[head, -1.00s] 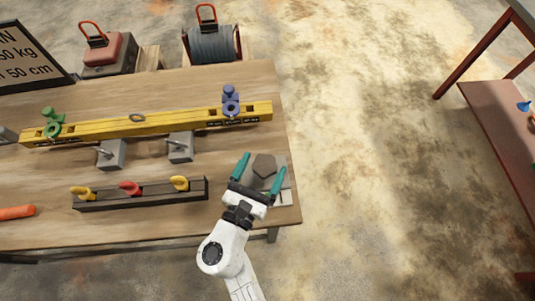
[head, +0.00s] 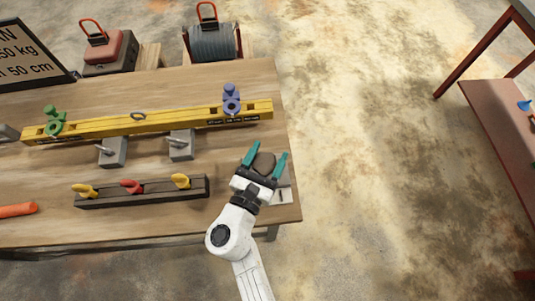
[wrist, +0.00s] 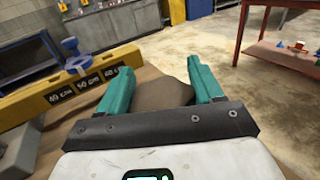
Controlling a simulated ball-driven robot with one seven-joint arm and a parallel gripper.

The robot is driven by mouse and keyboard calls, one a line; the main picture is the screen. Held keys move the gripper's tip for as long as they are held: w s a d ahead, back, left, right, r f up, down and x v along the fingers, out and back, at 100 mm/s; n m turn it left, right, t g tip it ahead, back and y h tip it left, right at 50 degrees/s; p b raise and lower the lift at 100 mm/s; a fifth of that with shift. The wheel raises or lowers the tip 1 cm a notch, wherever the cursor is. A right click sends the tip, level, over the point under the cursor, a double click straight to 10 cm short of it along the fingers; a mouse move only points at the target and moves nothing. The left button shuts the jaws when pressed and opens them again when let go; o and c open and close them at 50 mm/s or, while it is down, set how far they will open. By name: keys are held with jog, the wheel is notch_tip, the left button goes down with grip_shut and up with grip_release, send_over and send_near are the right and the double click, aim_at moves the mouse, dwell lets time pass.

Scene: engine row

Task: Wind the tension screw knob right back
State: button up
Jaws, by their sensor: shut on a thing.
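The knob (head: 264,163) is a dark brown, many-sided piece at the right end of the wooden table. It sits above a grey block (head: 282,191). My gripper (head: 265,158) has its two teal fingers on either side of the knob, shut on it. In the wrist view the knob (wrist: 165,92) shows as a brown shape between the teal fingers of my gripper (wrist: 165,80). The gripper's dark crossbar hides its near part. Any screw under the knob is hidden.
A yellow beam (head: 180,121) with a green clamp (head: 54,121) and a blue clamp (head: 231,100) lies across the table (head: 90,226). A dark rack (head: 150,196) with red and yellow hooks is left of my arm. Floor to the right is open, before a red-framed table (head: 500,125).

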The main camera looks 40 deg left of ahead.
jog(key=shift+c, duration=1.2)
jog(key=shift+f+y, duration=0.1)
jog(key=shift+y, duration=0.2)
jog(key=n+g+y+b, duration=0.1)
jog(key=n+y+b, duration=0.1)
jog(key=y+b, duration=0.1)
jog(key=shift+f+n+g+b, duration=0.25)
jog(key=shift+n+g+b, duration=0.05)
jog(key=shift+g, duration=0.1)
jog(key=n+g+y+b, duration=0.2)
jog(key=y+b, duration=0.1)
jog(key=shift+s+a+r, duration=0.15)
jog(key=shift+a+r, duration=0.05)
jog(key=shift+s+a+r+n+g+y+b, duration=0.1)
jog(key=shift+n+g+y+b, duration=0.4)
jog(key=shift+n+g+b, duration=0.15)
jog(key=shift+n+g+y+b, duration=0.35)
jog(key=shift+g+y+b, duration=0.1)
jog(key=shift+b, duration=0.1)
jog(key=shift+n+g+y+b, duration=0.4)
jog(key=shift+g+b, duration=0.1)
jog(key=shift+b, duration=0.1)
jog(key=shift+n+g+y+b, duration=0.25)
jog(key=shift+n+g+b, duration=0.15)
jog(key=shift+g, duration=0.1)
